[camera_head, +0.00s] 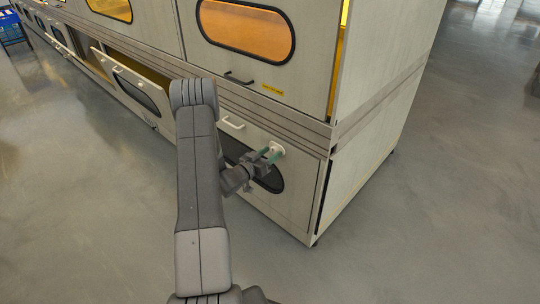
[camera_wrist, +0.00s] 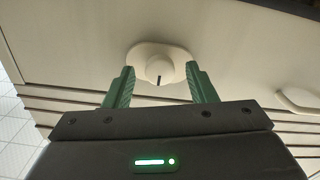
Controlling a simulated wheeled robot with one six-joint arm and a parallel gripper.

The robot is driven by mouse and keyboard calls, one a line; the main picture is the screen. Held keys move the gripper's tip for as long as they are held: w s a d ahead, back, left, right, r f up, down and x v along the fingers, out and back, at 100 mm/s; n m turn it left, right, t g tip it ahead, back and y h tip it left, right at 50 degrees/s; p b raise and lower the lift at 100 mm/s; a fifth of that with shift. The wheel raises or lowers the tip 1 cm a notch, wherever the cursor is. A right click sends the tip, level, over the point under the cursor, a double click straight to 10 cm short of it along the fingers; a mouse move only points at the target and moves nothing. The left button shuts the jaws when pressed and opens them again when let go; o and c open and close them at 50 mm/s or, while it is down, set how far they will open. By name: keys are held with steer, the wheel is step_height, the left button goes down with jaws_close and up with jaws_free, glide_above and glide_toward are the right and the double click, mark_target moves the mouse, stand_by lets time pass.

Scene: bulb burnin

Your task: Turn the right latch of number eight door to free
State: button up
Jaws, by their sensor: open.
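A white round latch knob on an oval plate (camera_wrist: 160,69) sits on a pale door panel in the wrist view, with a short dark mark on the knob. In the head view the same latch (camera_head: 277,149) is near the upper right of a lower door (camera_head: 296,193) with a dark oval window. My gripper (camera_head: 268,156) is in front of the latch. In the wrist view its two green fingers (camera_wrist: 160,84) are apart, one on each side of the knob. I cannot tell whether they touch it. No door number is readable.
A white handle (camera_head: 233,124) is left of the latch, and also shows in the wrist view (camera_wrist: 298,101). Above are ledges and an upper door with an orange window (camera_head: 247,31) and black handle (camera_head: 238,79). Another lower door (camera_head: 136,86) stands tilted open at left. The floor (camera_head: 90,200) is clear.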

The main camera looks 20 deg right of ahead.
steer(key=shift+w+d, duration=0.1)
steer(key=shift+d, duration=0.1)
steer(key=shift+c, duration=0.2)
jaws_close()
